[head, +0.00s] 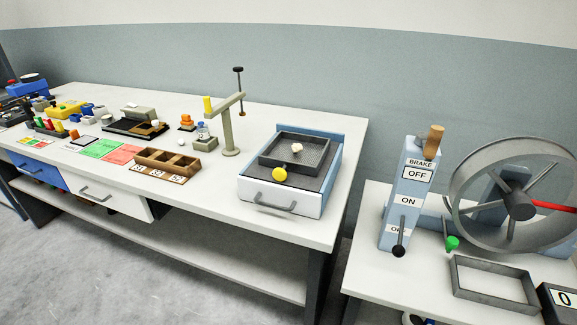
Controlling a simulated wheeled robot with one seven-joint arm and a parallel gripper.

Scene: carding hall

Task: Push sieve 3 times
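The sieve (314,152) is a dark rectangular tray with a mesh-like floor. It sits on top of a blue and white box (260,195) near the right end of the long white table. One or two small pale lumps (297,147) lie inside it. A round yellow knob (280,174) is at its front edge. The box has a grey drawer handle (275,203) on its front face. My gripper is not in this view.
A post with a crossarm (228,130) stands left of the box, behind a wooden compartment tray (168,165). Bare tabletop lies around the box's front.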

